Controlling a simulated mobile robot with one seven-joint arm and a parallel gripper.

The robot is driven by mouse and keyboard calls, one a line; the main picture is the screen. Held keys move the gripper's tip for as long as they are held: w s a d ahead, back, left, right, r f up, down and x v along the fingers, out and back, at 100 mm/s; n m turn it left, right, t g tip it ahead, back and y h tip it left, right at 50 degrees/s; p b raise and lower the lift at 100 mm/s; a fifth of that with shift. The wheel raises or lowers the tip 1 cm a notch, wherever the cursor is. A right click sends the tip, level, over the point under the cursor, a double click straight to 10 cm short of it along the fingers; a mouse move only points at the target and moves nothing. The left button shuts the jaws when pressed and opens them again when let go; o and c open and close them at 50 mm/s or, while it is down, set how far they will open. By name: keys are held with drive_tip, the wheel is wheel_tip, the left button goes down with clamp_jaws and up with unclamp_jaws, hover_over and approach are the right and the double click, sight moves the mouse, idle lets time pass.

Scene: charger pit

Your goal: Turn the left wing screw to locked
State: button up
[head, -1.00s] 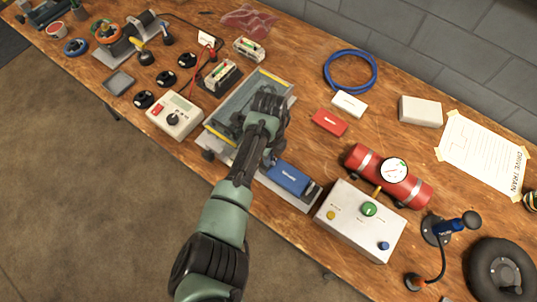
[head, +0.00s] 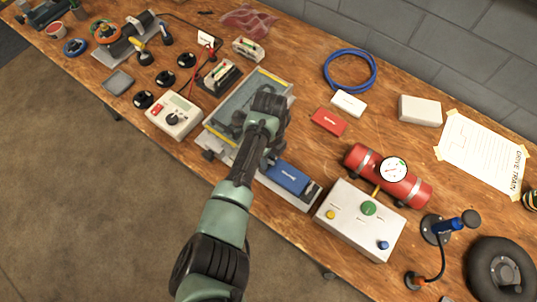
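A grey tray-like box (head: 262,84) with a clear or glassy top stands on the bench in the middle of the head view. A small dark knob (head: 208,155) shows at its front left corner; it may be the left wing screw, but its turn position is too small to read. My arm reaches over the box from the front. My gripper (head: 267,157) is at the box's front right side, mostly hidden by my own wrist and forearm. Its fingertips, and whether they touch anything, cannot be made out.
A blue battery-like block (head: 288,177) lies just right of the gripper on a grey plate. A white meter (head: 174,115) stands close left of the box. A white control box (head: 360,220) and red cylinder (head: 388,176) stand to the right. A red block (head: 328,121) lies behind.

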sight(269, 159)
wheel_tip(269, 159, up, 13)
idle(0.7)
idle(0.3)
